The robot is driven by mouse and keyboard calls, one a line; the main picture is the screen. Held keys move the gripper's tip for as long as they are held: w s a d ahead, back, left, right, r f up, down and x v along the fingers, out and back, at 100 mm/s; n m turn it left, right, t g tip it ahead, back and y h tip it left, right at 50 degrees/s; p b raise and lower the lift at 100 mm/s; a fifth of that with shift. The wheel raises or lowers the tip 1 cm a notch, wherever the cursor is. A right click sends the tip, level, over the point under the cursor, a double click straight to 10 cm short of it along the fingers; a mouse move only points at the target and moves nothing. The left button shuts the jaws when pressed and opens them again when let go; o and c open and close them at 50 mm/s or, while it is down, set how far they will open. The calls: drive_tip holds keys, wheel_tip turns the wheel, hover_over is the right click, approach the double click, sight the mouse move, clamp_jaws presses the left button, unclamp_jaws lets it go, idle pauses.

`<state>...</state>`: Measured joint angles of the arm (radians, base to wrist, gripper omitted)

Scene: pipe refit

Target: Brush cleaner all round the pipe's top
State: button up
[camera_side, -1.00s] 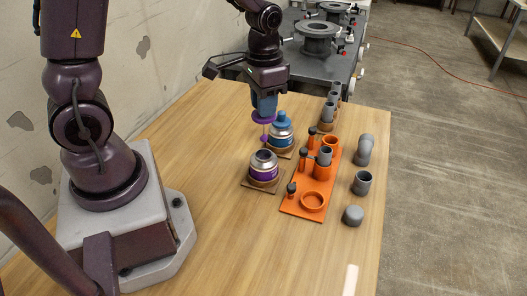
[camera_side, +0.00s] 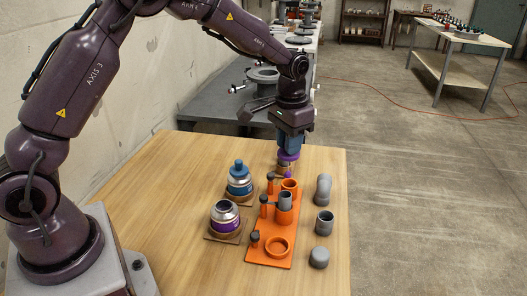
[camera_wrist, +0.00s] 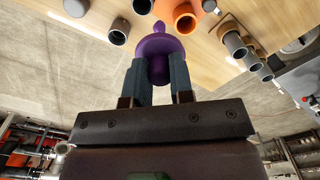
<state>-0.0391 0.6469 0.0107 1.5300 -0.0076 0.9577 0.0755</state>
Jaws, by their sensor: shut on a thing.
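My gripper (camera_side: 289,150) is shut on a purple brush cap (camera_side: 288,156), which also shows between the fingers in the wrist view (camera_wrist: 156,45). It hangs just behind the orange holder (camera_side: 268,262). The brush end is hidden by the cap in the wrist view and too small to make out in the side view. The grey pipe (camera_side: 285,203) stands upright in the holder, in front of the cap and apart from it. The purple-banded can (camera_side: 226,216) stands open on a wooden pad. A blue-banded can with a blue cap (camera_side: 239,180) stands behind it.
Loose grey fittings, among them an elbow (camera_side: 323,188), a coupling (camera_side: 324,222) and an end cap (camera_side: 319,257), lie right of the holder. A rack of grey fittings (camera_wrist: 235,45) shows right of the cap in the wrist view. The table's left part is clear.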

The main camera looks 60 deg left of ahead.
sight(289, 158)
drive_tip(key=shift+w+r, duration=0.3)
drive_tip(key=shift+r, duration=0.1)
drive_tip(key=shift+s+f, duration=0.15)
drive_tip(key=shift+f, duration=2.45)
drive_tip(key=shift+s+d+f, duration=0.15)
drive_tip(key=shift+s+d, duration=0.15)
drive_tip(key=shift+s+a, duration=0.1)
drive_tip(key=shift+s+a, duration=0.2)
drive_tip(key=shift+s, duration=0.1)
